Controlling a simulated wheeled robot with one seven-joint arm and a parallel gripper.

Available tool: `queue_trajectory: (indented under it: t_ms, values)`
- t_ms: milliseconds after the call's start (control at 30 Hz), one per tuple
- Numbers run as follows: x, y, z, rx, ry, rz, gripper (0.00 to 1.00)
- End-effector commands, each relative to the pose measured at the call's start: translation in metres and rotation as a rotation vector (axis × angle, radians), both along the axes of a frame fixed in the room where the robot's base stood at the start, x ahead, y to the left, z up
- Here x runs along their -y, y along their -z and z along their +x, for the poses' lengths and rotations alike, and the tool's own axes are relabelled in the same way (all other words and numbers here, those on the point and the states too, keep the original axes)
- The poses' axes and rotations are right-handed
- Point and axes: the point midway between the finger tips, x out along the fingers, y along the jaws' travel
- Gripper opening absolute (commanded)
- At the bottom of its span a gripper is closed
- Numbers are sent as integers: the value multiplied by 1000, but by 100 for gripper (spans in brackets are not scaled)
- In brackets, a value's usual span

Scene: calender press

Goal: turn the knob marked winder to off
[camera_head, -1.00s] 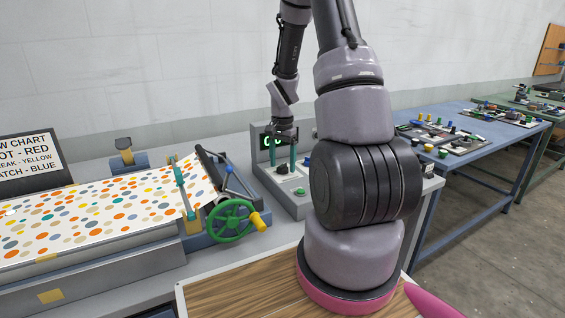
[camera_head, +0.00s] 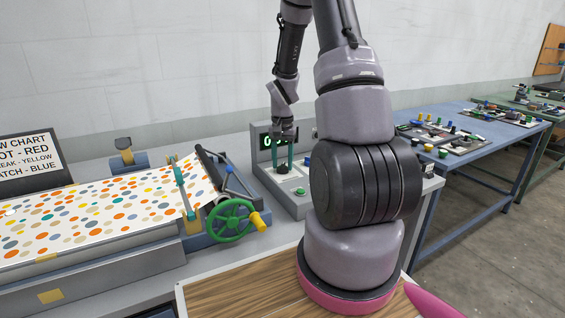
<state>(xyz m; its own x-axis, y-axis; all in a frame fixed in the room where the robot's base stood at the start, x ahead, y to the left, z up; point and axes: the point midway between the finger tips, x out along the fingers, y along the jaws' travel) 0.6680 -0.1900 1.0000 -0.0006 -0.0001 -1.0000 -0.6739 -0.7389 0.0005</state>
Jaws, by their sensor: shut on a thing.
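The grey control panel (camera_head: 295,208) stands on the bench behind my arm, with a small display showing green digits (camera_head: 267,141) at its back. A green button (camera_head: 300,191) sits in front of the knob. My arm hides the right part of the panel.
Left of the panel is a roller machine with a green handwheel (camera_head: 232,220) and a dotted sheet (camera_head: 100,215). A chart sign (camera_head: 32,155) stands at far left. A blue table (camera_head: 480,135) with several small parts is at right.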

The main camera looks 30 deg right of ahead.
Motion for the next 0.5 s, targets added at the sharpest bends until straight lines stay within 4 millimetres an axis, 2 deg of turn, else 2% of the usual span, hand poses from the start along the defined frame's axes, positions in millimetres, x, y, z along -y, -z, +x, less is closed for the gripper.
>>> queue_trajectory:
  t_ms: [500]
  values:
    - [0, -1, 1, 2, -478, 0, 0]
